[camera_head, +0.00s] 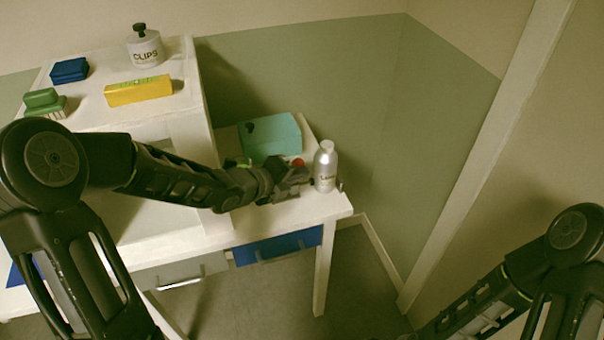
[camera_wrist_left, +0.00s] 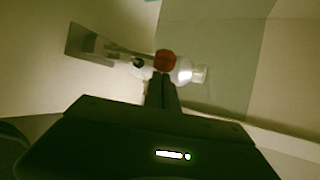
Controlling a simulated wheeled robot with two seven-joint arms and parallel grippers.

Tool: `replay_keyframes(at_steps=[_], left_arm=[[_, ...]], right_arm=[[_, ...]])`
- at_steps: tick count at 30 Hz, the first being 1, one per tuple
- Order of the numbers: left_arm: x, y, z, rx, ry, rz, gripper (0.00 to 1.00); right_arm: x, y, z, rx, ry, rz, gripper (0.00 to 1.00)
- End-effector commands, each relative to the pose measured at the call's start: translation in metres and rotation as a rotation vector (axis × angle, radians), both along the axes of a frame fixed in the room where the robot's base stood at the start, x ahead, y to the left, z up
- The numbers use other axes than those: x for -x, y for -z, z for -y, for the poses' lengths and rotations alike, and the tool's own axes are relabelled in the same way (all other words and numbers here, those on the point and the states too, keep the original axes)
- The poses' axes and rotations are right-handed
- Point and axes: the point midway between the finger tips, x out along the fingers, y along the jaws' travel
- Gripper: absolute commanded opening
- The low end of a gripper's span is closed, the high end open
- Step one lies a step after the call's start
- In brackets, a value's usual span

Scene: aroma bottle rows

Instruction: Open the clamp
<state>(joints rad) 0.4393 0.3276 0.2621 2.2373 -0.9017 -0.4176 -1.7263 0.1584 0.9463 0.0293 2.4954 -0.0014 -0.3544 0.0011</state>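A silver bottle (camera_head: 325,168) with a pale cap and a dark-lettered label stands upright near the right end of the white table. My left gripper (camera_head: 312,183) is at the bottle, reaching in from its left. A small dark piece shows at the bottle's right side. The fingertips are partly hidden, so I cannot tell whether they press on it. In the left wrist view a pale-capped bottle (camera_wrist_left: 184,71) lies across the picture just beyond my dark finger (camera_wrist_left: 160,92), next to a red round thing (camera_wrist_left: 165,60). My right gripper is out of view; only its arm shows. No separate clamp is clear.
A teal box (camera_head: 272,136) stands behind my left gripper. A red round top (camera_head: 297,163) is close to the gripper. A raised white shelf holds a CLIPS jar (camera_head: 145,48), a yellow box (camera_head: 138,91), a blue box (camera_head: 69,70) and a green brush-like item (camera_head: 44,101). Floor is free right of the table.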

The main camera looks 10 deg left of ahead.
Motion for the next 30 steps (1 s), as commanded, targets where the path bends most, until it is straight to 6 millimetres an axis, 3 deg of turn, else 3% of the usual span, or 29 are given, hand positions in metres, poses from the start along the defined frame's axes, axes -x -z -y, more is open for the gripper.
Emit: replay_keyframes(at_steps=[30], left_arm=[[0.0,-0.021,-0.008,-0.004,-0.008,0.005,0.0]], right_arm=[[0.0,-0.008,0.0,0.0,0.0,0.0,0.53]])
